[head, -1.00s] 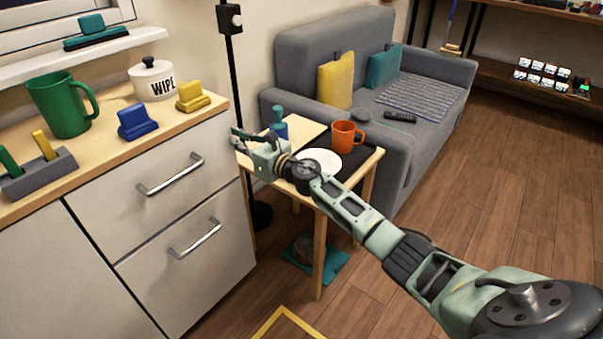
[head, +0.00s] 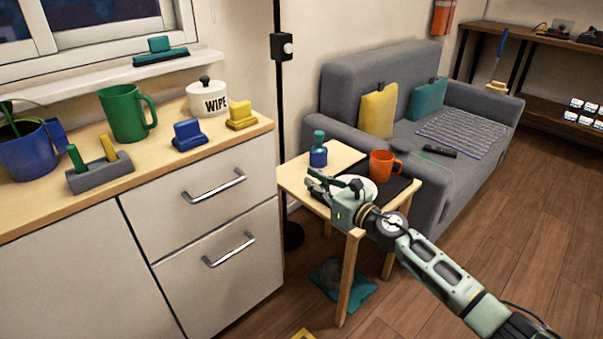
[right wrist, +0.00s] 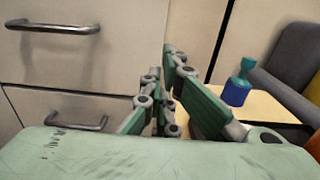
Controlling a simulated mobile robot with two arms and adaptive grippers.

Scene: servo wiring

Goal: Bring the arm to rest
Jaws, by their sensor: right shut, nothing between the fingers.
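My right gripper (head: 322,186) is in front of the small wooden side table (head: 293,178) in the head view, in line with the table's near edge. Its arm comes in from the lower right. The gripper is shut and empty. In the right wrist view its fingers (right wrist: 168,62) point toward the cabinet front, with the table to the right. My left gripper is not in view.
The side table holds a blue bottle (head: 318,150), an orange mug (head: 384,164) and a white plate (head: 362,187), partly hidden by my gripper. The drawer cabinet (head: 205,190) stands left, the grey sofa (head: 345,85) behind right. Wooden floor (head: 510,225) is open at right.

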